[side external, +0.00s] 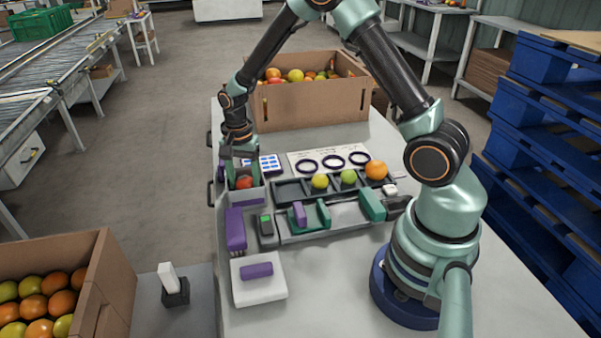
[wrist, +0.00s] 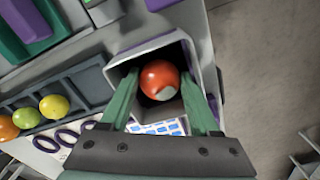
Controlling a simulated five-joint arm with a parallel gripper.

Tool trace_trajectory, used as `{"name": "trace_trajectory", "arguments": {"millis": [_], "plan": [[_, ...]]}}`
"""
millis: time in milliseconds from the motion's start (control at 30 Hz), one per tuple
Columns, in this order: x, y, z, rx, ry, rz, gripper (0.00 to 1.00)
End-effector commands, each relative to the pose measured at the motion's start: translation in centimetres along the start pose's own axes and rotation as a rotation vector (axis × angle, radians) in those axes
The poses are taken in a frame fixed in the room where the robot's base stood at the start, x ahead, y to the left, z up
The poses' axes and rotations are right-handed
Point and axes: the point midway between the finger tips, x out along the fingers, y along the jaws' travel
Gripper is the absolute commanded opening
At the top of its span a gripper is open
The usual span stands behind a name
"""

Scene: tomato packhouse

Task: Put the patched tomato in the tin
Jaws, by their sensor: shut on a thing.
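The patched tomato (wrist: 158,76) is red with a pale grey patch on its lower side in the wrist view. It is between the two green fingers of my gripper (wrist: 160,86), which is shut on it. The tin (wrist: 188,50) is a grey, square, open-topped box. The tomato and fingertips are inside its mouth; whether the tomato touches the floor of the tin cannot be told. In the side external view the tomato (side external: 244,182) shows low between the fingers of my gripper (side external: 242,174), within the tin (side external: 249,197) at the table's left edge.
A dark divided tray (side external: 290,190) right of the tin holds two yellow-green tomatoes (side external: 348,177) and an orange one (side external: 376,170). A cardboard box (side external: 310,103) of tomatoes stands behind.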

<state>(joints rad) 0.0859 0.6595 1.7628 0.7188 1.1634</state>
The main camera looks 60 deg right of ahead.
Motion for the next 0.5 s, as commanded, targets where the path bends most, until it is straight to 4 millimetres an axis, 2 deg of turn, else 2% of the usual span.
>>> {"name": "trace_trajectory", "arguments": {"millis": [500], "plan": [[0.53, -0.01, -0.01, 0.0, 0.0, 0.0, 0.36]]}}
